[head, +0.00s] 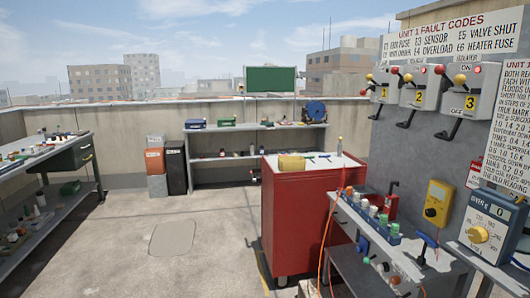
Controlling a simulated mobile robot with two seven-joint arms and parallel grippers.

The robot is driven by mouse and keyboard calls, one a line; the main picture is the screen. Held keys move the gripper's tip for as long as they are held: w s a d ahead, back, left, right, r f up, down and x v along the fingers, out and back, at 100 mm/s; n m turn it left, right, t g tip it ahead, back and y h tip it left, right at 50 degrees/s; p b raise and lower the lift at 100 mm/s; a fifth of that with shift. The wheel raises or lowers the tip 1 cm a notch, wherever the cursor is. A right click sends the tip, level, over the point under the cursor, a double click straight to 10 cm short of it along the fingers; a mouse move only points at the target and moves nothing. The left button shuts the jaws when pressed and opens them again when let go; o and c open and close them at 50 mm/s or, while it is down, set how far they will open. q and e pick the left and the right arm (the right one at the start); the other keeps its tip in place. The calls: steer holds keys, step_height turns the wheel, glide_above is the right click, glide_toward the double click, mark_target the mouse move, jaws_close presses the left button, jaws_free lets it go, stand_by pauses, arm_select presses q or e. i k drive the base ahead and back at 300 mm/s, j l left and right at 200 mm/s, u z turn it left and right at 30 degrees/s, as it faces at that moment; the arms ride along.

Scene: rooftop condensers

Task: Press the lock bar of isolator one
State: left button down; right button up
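Isolator one (384,86) is a grey box with a yellow "1" label, high on the grey wall panel at the right. It is the leftmost of three like boxes. A dark bar (376,111) sticks out below it; I cannot tell whether this is its lock bar. Red and yellow ball knobs show at its upper part, and the small details there are too small to read. Isolator two (420,88) and isolator three (468,92) sit to its right, each with a dark bar below. Neither of my grippers is in view.
A red cabinet (296,215) stands in front, left of the panel. A shelf bench with bottles and a blue meter (490,225) fills the lower right. An orange cable hangs beside the cabinet. A workbench (75,155) stands at the left; the middle floor (130,240) is clear.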

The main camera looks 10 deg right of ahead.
mark_target(369, 77)
steer(key=i+j+z, duration=0.1)
steer(key=i, duration=0.55)
steer(key=i+j+z, duration=0.1)
steer(key=i, duration=0.55)
steer(key=i+j+z, duration=0.15)
steer(key=i+z, duration=0.2)
steer(key=z, duration=0.15)
steer(key=i+j+z, duration=0.25)
steer(key=z, duration=0.25)
steer(key=i+j+z, duration=0.6)
steer(key=j+z, duration=0.35)
steer(key=i+j+z, duration=0.1)
steer(key=j+z, duration=0.4)
